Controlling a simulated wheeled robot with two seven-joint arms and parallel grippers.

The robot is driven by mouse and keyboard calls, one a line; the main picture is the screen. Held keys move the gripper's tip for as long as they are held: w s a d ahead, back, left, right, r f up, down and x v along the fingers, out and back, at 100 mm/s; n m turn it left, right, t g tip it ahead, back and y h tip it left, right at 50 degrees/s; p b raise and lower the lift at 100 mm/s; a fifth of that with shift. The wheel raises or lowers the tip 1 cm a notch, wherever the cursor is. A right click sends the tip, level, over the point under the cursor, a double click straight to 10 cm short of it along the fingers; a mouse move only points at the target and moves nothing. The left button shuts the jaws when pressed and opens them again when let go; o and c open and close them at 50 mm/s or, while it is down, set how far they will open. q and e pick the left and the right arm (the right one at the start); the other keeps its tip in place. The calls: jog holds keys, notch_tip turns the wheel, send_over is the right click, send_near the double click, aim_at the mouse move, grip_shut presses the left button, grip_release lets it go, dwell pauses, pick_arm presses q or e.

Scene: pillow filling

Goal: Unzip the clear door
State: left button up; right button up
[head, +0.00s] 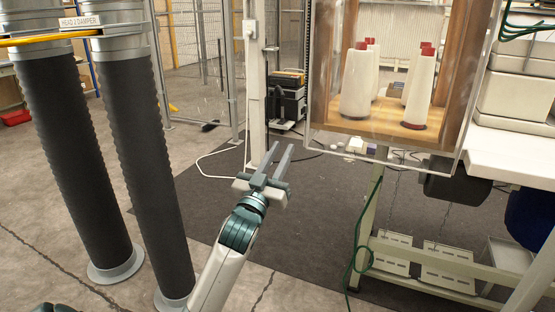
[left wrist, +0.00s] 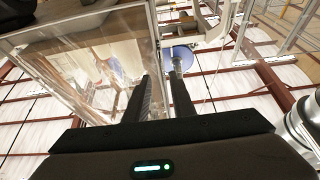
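The clear door (head: 350,142) is a transparent panel over the front of a wooden box at the upper right of the head view. Thread cones stand behind it. The clear panel also shows in the left wrist view (left wrist: 95,75), to the left of the fingers. No zip can be made out in either view. My left gripper (head: 278,158) is below and to the left of the panel, apart from it. Its two fingers are parted with nothing between them, and they also show in the left wrist view (left wrist: 160,97). My right gripper is not in view.
Several thread cones (head: 357,85) stand in the wooden box (head: 460,75). A white table (head: 515,160) on a metal frame is at the right, with a green cable (head: 357,250) hanging. Two black ribbed hoses (head: 140,150) stand at the left. The dark floor mat (head: 300,245) is mostly clear.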

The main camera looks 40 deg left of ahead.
pick_arm(q)
jog(key=shift+v, duration=0.95)
